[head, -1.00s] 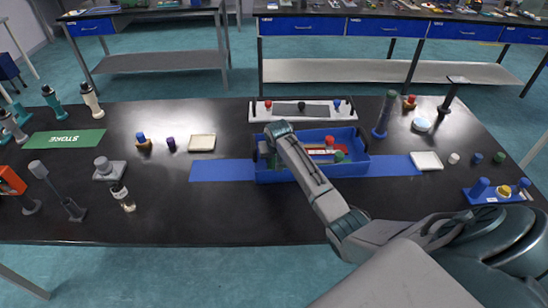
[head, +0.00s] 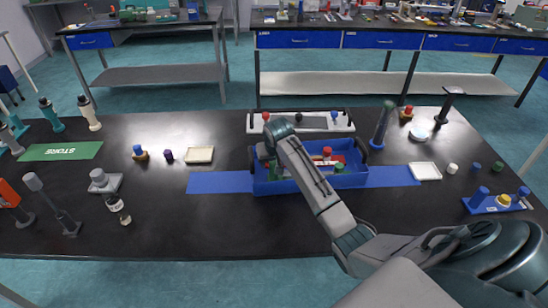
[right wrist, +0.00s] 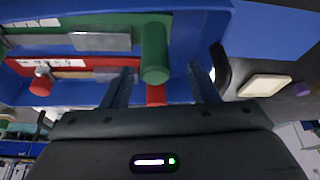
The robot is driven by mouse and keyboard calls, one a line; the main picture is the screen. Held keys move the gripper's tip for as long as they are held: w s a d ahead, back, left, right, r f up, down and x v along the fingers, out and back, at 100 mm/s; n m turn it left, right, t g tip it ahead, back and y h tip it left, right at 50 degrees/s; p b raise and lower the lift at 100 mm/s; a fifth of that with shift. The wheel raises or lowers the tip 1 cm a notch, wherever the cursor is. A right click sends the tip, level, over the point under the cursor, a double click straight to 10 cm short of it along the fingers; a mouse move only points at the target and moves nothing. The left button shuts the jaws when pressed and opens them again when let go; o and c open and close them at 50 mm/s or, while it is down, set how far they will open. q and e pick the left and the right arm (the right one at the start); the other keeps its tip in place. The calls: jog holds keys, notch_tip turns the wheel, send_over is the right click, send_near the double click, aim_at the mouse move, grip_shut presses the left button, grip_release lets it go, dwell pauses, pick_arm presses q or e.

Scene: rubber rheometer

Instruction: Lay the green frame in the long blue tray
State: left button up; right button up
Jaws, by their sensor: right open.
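The long blue tray (head: 300,186) sits mid-table on a blue mat. The green frame lies inside it along the near side; its right post (head: 340,168) shows in the head view. In the right wrist view its other green post (right wrist: 154,52) stands beside a grey plate with a white label. A red frame with red posts (right wrist: 41,87) lies alongside it in the tray. My right gripper (right wrist: 160,82) is open, its two fingers apart near this green post and holding nothing. My left gripper is out of view.
A white tray with coloured knobs (head: 314,121) lies behind the blue tray. A tall green post on a blue base (head: 382,125) stands close to its right end. White tiles (head: 200,155) lie either side. The blue mat (head: 222,183) is bare to the left.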

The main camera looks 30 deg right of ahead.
jog(key=v, duration=0.5)
jog(key=shift+b, duration=0.3)
